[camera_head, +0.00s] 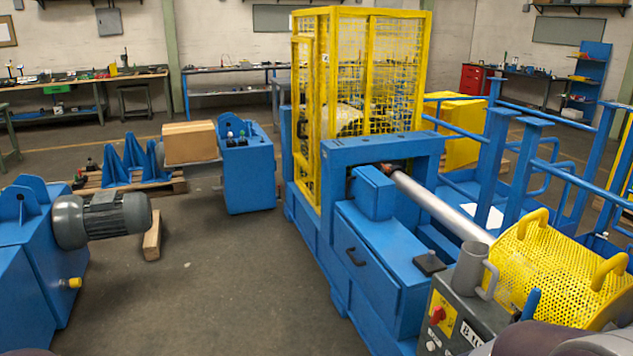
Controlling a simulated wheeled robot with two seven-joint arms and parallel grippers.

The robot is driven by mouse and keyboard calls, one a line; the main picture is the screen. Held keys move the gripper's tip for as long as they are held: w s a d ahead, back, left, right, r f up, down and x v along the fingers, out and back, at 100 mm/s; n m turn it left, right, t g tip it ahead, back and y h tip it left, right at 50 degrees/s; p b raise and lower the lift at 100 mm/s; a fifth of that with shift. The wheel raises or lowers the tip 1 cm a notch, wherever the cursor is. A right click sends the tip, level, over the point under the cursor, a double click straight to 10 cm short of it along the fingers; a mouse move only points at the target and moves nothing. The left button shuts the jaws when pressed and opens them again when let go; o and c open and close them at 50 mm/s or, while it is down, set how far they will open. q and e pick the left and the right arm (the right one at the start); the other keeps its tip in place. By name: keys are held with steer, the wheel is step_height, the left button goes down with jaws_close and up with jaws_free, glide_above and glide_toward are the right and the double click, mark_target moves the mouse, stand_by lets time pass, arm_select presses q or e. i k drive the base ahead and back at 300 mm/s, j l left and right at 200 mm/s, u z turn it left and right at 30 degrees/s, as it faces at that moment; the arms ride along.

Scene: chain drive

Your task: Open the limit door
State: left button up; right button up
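A yellow mesh guard cage (370,75) stands on the blue machine in the middle. A narrow yellow framed panel (304,100) is on its left side; it looks like a door, and I cannot tell whether it is latched. No label shows which of these is the limit door. Neither gripper is in view. Dark rounded parts at the bottom edge, left and right, seem to be my own arms.
A grey control box (450,325) and a yellow perforated guard (560,270) fill the lower right. A blue machine with a grey motor (105,218) stands at left. A wood block (152,236) lies on the floor. The grey floor (220,290) between the machines is clear.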

mark_target(363, 192)
steer(key=i+z, duration=0.25)
steer(key=i, duration=0.45)
steer(key=i+j+z, duration=0.25)
steer(key=i, duration=0.4)
steer(key=i+j+z, duration=0.15)
steer(key=i+j, duration=0.15)
steer(key=i, duration=0.4)
steer(key=i+j+z, duration=0.1)
steer(key=i+j, duration=0.3)
steer(key=i, duration=0.3)
steer(key=i+j+z, duration=0.15)
steer(key=i+j, duration=0.3)
steer(key=i, duration=0.2)
steer(key=i+j+z, duration=0.1)
steer(key=i+j, duration=0.4)
steer(key=i, duration=0.15)
